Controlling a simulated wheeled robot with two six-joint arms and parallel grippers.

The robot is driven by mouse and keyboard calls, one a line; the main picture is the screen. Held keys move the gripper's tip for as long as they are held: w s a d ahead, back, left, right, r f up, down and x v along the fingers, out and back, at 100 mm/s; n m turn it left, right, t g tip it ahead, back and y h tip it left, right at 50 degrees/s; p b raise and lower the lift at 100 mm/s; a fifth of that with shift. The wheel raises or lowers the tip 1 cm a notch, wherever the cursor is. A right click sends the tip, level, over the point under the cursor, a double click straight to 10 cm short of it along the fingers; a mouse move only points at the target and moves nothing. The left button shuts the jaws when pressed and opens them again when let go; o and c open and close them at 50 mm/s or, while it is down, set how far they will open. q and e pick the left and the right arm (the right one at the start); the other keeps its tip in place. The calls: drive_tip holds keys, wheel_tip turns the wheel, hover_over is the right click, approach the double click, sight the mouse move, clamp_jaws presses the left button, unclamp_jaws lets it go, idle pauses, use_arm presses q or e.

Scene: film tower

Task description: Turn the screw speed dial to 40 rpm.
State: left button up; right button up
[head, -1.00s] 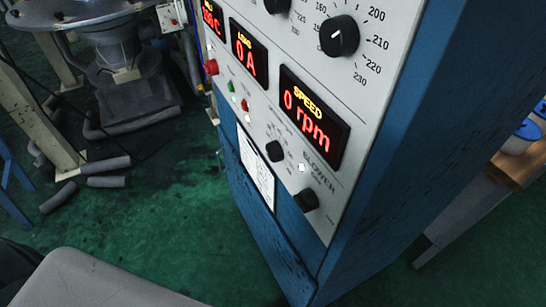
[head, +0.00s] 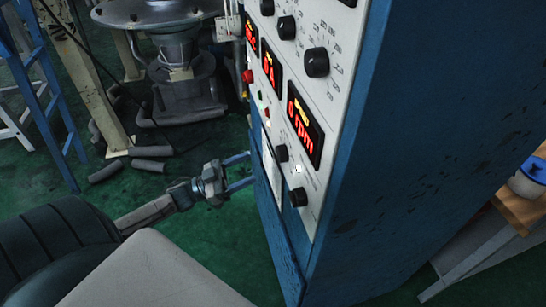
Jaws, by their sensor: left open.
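A blue control cabinet (head: 420,110) carries a light grey panel seen at a steep angle. A speed display (head: 303,130) on it reads 0 rpm in red. A small black dial (head: 281,153) sits just below that display, with scale marks around it too small to read; I take it for the screw speed dial. Another black knob (head: 298,197) sits lower, by the blower label. My left gripper (head: 250,169) reaches in from the left, open and empty, its fingers pointing at the cabinet's front, left of and slightly below the dial. Whether it touches the panel is unclear. My right gripper is out of view.
Larger black knobs (head: 317,62) sit higher on the panel. A red button (head: 247,76) is at its left edge. Grey pipe pieces (head: 105,171) lie on the green floor near a machine base. A wooden bench (head: 520,210) stands at the right.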

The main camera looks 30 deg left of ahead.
sight(277, 155)
use_arm(q)
drive_tip(key=p+x, duration=0.1)
drive_tip(key=x, duration=0.5)
drive_tip(key=shift+w+d+r, duration=0.1)
drive_tip(key=shift+d+r, duration=0.15)
drive_tip(key=shift+w+d+r+p, duration=0.1)
drive_tip(key=shift+w+d+p, duration=0.35)
drive_tip(key=shift+w, duration=0.1)
drive_tip(key=shift+c, duration=0.2)
drive_tip(key=c, duration=0.9)
